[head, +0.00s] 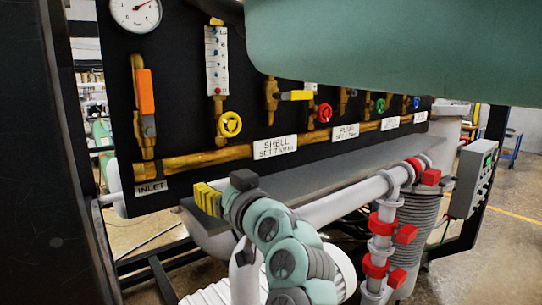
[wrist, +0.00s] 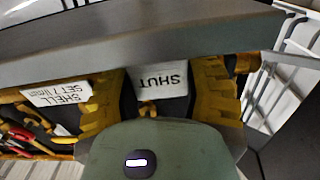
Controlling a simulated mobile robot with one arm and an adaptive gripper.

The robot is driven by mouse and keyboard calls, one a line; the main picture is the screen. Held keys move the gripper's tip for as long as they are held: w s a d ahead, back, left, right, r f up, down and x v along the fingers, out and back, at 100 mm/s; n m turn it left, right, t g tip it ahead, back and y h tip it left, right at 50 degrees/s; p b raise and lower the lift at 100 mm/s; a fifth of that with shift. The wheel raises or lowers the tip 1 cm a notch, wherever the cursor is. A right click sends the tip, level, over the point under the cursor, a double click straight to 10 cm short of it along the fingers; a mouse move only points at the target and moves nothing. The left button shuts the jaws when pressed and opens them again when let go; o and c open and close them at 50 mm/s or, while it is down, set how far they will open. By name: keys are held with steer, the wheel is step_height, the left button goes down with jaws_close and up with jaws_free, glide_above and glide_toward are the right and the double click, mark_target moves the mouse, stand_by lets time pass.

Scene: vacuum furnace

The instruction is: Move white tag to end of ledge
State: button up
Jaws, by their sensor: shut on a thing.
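The white tag (wrist: 160,82) with the black word SHUT, which shows inverted, sits between the yellow fingers of my gripper (wrist: 157,85) in the wrist view. My gripper is shut on it. In the head view my gripper (head: 208,199) is at the left end of the grey ledge (head: 330,168), below the black panel; the tag is hidden there. The ledge also shows as a grey band in the wrist view (wrist: 130,45), right by the fingertips. I cannot tell whether the tag touches the ledge.
Above the ledge are a brass pipe (head: 195,161), the SHELL label (head: 275,146), the INLET label (head: 152,187) and several valves, including a yellow handwheel (head: 229,124). A grey pipe (head: 345,201) with red clamps runs in front. The ledge's visible middle looks clear.

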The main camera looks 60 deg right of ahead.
steer(key=shift+f+b, duration=0.2)
steer(key=shift+b, duration=0.15)
steer(key=o, duration=0.9)
steer(key=shift+r, duration=0.15)
steer(key=shift+r+p, duration=0.25)
steer(key=shift+p, duration=0.3)
steer(key=shift+b+v, duration=5.35)
steer(key=shift+v, duration=0.7)
steer(key=shift+f, duration=0.1)
